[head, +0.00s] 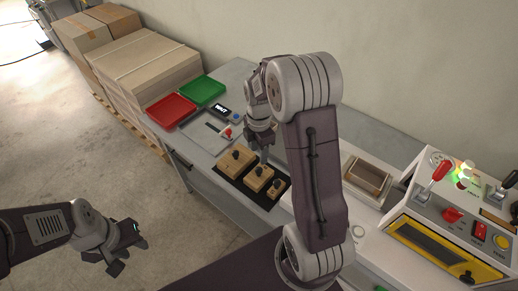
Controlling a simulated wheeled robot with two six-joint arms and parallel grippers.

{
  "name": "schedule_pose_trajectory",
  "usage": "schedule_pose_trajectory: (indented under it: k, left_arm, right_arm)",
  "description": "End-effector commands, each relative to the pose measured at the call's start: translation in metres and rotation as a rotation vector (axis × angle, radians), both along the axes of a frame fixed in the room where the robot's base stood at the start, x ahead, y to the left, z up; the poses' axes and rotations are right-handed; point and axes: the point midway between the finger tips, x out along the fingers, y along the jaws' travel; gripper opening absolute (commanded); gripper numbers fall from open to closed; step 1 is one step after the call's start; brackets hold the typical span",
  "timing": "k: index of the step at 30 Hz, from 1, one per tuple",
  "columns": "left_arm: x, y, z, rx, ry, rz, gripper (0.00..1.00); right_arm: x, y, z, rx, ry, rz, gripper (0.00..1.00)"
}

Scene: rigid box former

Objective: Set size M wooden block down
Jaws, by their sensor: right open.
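Three wooden blocks with dark knobs sit in a row on a black mat (226,180) on the bench. The middle one, which by its size looks like the size M block (257,180), stands between the larger block (235,164) and the smaller block (276,188). My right gripper (264,158) is open just above the middle block's knob, at its far side. Whether it touches the knob I cannot tell. My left gripper (130,257) is over the floor at the lower left, empty, with its fingers apart.
A red tray (170,110) and a green tray (203,91) lie at the bench's far left. An open wooden box (366,178) sits right of my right arm, beside a control panel (452,215). Stacked cardboard (140,66) stands behind left.

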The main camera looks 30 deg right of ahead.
Motion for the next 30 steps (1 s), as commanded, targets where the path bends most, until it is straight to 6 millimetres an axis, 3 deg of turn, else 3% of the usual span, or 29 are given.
schedule_pose_trajectory:
  k: [7, 10, 21, 25, 30]
  left_arm:
    - [0.0, 0.0, 0.0, 0.0, 0.0, 0.0, 0.36]
    - [0.0, 0.0, 0.0, 0.0, 0.0, 0.0, 0.36]
    - [0.0, 0.0, 0.0, 0.0, 0.0, 0.0, 0.36]
    - [0.0, 0.0, 0.0, 0.0, 0.0, 0.0, 0.36]
    - [0.0, 0.0, 0.0, 0.0, 0.0, 0.0, 0.36]
  right_arm:
    - [-0.001, 0.0, 0.014, 0.0, 0.001, -0.003, 0.47]
    - [-0.008, 0.008, 0.014, 0.001, -0.006, -0.1, 0.47]
    - [-0.104, 0.069, 0.009, 0.071, -0.067, -1.319, 0.47]
    - [-0.122, 0.075, 0.005, 0.093, -0.068, -1.542, 0.47]
    - [-0.126, 0.076, 0.004, 0.099, -0.068, -1.604, 0.47]
